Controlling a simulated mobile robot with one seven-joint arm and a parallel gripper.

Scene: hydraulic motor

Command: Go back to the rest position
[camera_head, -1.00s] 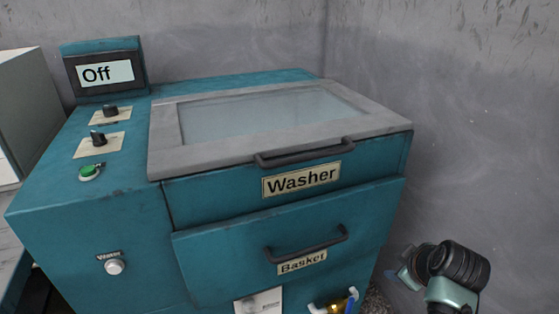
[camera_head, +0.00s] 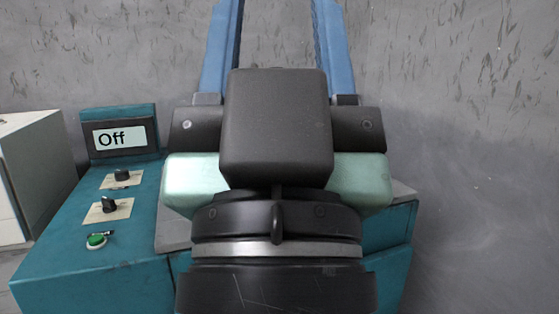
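My gripper (camera_head: 277,35) is raised close in front of the camera in the head view and fills the middle of the picture. Its two blue fingers point up and stand wide apart, so it is open. Only grey wall shows between them; the fingertips are cut off by the top edge. My black wrist and gripper body hide most of the teal washer (camera_head: 75,275) behind, including its lid window, handles and labels.
The washer's display (camera_head: 121,137) reads "Off". Two black knobs and a green button (camera_head: 96,241) sit on its left top. A pale cabinet (camera_head: 45,165) stands at the far left. A grey wall (camera_head: 480,180) is behind and to the right.

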